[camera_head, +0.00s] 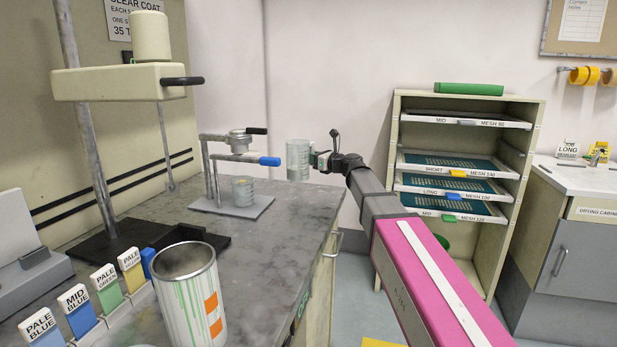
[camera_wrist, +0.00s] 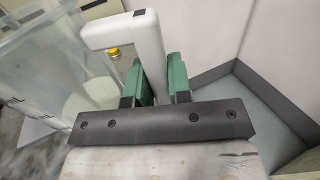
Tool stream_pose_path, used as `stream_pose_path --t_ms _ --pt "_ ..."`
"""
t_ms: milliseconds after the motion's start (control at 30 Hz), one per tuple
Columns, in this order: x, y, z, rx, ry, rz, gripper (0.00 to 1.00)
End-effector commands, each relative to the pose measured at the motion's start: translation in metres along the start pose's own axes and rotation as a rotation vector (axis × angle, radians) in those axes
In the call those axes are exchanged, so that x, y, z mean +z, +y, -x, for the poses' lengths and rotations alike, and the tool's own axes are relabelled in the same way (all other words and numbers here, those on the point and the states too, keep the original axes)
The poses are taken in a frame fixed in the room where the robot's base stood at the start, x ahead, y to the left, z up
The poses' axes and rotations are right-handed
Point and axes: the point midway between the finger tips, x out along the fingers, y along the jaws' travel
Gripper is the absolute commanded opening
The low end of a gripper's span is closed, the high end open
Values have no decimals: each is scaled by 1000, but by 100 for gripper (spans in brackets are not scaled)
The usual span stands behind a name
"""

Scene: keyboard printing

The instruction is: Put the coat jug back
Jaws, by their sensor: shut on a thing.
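The coat jug (camera_head: 298,161) is a clear, see-through jug. It is held upright in the air near the back right edge of the grey bench (camera_head: 290,215). My gripper (camera_head: 318,160) is shut on its handle from the right. In the wrist view the clear jug wall (camera_wrist: 50,75) is at the left, with something pale inside or behind it. The white handle (camera_wrist: 140,45) passes between the green jaw pads of my gripper (camera_wrist: 163,85). The jug's base is clear of the bench in the head view.
A lever stand (camera_head: 222,172) with a clear cup (camera_head: 243,191) stands left of the jug. A paint-streaked can (camera_head: 190,300), labelled colour tags (camera_head: 104,290) and a tall press (camera_head: 120,85) are nearer left. A screen rack (camera_head: 470,130) stands right of the bench.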

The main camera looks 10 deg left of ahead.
Motion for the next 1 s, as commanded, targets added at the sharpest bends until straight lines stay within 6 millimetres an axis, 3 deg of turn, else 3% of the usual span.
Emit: stream_pose_path --t_ms 533,900,933,1000 --pt "-52 0 0 -1 0 -2 0" --pt "-56 0 0 0 -1 -1 0" --pt "-57 0 0 0 -1 0 22" --pt "-57 0 0 0 -1 0 44"
